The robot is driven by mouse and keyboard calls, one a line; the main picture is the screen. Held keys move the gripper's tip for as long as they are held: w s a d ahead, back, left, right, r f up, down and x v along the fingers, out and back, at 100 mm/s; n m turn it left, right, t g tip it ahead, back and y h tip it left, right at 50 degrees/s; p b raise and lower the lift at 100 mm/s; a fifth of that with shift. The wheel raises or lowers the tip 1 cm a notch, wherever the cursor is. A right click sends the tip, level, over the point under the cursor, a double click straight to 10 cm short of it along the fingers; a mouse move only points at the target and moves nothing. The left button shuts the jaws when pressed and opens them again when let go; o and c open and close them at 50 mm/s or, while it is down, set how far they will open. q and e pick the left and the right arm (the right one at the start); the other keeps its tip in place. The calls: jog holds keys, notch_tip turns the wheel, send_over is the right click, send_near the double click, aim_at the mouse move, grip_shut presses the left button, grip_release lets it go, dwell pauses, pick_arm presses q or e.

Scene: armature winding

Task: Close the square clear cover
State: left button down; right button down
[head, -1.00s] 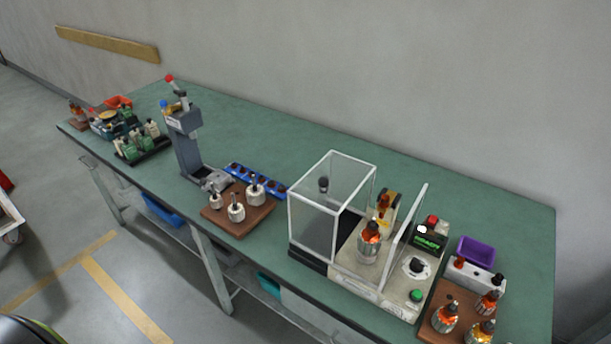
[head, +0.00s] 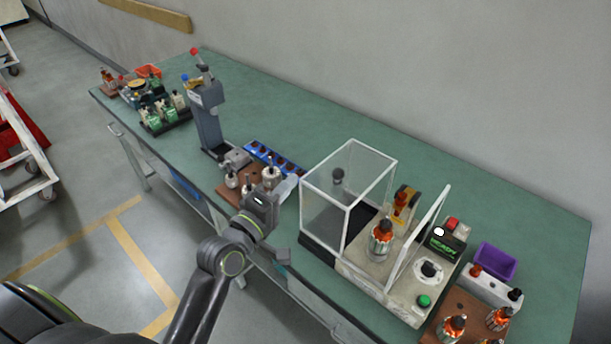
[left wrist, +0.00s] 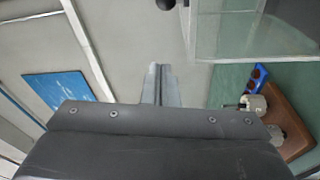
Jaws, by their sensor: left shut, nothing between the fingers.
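The square clear cover (head: 325,213) is a box of clear panes with a white frame. It stands at the left end of the pale winding machine base (head: 386,290), over a dark part. An upright clear pane (head: 418,240) stands further right on the base, apart from the cover. A copper-wound armature (head: 380,243) stands between them, uncovered. My left gripper (head: 289,187) is just left of the cover; contact cannot be told. In the left wrist view its fingers (left wrist: 160,84) are shut and empty, and the cover (left wrist: 255,35) shows at upper right. My right gripper is out of view.
A brown board (head: 233,197) with metal parts and a blue tray (head: 273,158) lie left of my gripper. A grey press (head: 207,120) stands further left. A purple bin (head: 495,260) and a board of wound armatures (head: 465,303) are right. The table behind the cover is clear.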

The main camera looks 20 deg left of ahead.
aim_at(322, 182)
pick_arm(q)
jog(key=p+x, duration=0.2)
jog(key=x, duration=0.7)
jog(key=shift+w+d, duration=0.1)
jog(key=shift+w, duration=0.2)
jog(key=shift+s+d+f, duration=0.2)
jog(key=shift+s+d, duration=0.25)
jog(key=shift+d, duration=0.15)
jog(key=shift+s+d+f, duration=0.2)
jog(key=shift+s+d, duration=0.25)
jog(key=shift+d, duration=0.15)
jog(key=shift+s+d+f, duration=0.1)
jog(key=shift+s+d, duration=0.2)
jog(key=shift+d, duration=0.15)
